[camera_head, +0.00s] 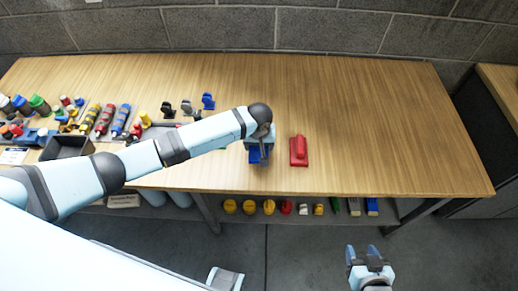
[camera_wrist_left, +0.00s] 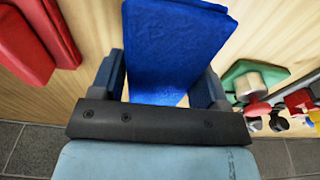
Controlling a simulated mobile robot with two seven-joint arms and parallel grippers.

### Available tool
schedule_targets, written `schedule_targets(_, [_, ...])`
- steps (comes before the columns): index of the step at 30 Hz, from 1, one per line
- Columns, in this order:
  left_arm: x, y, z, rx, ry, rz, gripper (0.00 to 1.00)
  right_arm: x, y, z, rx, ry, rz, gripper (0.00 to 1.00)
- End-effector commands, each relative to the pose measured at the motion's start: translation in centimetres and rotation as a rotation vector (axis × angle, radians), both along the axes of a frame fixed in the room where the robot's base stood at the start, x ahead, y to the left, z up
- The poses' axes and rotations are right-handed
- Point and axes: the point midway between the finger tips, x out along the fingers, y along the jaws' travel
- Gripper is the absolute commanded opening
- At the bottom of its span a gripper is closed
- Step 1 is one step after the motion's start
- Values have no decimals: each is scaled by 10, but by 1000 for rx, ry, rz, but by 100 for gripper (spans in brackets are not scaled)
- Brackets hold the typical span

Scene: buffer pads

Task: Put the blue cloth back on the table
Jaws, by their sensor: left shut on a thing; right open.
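The blue cloth (camera_head: 256,156) is a folded pad, mostly hidden by my left gripper in the head view. In the left wrist view the cloth (camera_wrist_left: 175,50) stands out clearly between the two fingers. My left gripper (camera_head: 258,150) is shut on the blue cloth near the front part of the wooden table (camera_head: 370,130). The pad's far part extends beyond the fingers. I cannot tell whether the cloth touches the table top. My right gripper (camera_head: 367,254) is open and empty, in front of the table and over the floor.
A green piece (camera_wrist_left: 250,80) with a grey roll lies on the other side. Bottles, tools and a dark tray (camera_head: 68,147) crowd the table's left. The right half is clear.

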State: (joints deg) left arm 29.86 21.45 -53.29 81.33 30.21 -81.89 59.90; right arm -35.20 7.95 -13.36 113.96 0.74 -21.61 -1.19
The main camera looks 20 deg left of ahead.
Motion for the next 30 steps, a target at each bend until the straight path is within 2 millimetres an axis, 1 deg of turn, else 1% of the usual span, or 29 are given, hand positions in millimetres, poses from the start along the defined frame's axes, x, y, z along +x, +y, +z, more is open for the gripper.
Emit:
schedule_targets(6, [0, 0, -30, 2, 2, 0, 46, 0, 0, 0, 1, -2, 0, 52])
schedule_targets(7, [0, 0, -32, 1, 1, -1, 46, 0, 0, 1, 1, -3, 0, 52])
schedule_targets(18, [0, 0, -37, 1, 1, 0, 46, 1, 1, 3, 3, -6, 2, 52])
schedule_targets(19, [0, 0, -37, 1, 0, 0, 73, 1, 1, 3, 3, -6, 2, 52])
schedule_targets(20, [0, 0, -36, 1, 0, -1, 80, 1, 1, 3, 3, -6, 2, 52])
schedule_targets(21, [0, 0, -36, 1, 0, -1, 89, 1, 1, 3, 3, -6, 2, 52])
schedule_targets(22, [0, 0, -36, 1, 0, -1, 94, 1, 2, 3, 3, -6, 2, 52])
schedule_targets(30, [0, 0, -35, 1, 0, 0, 94, 0, 1, 1, 2, -2, 2, 52])
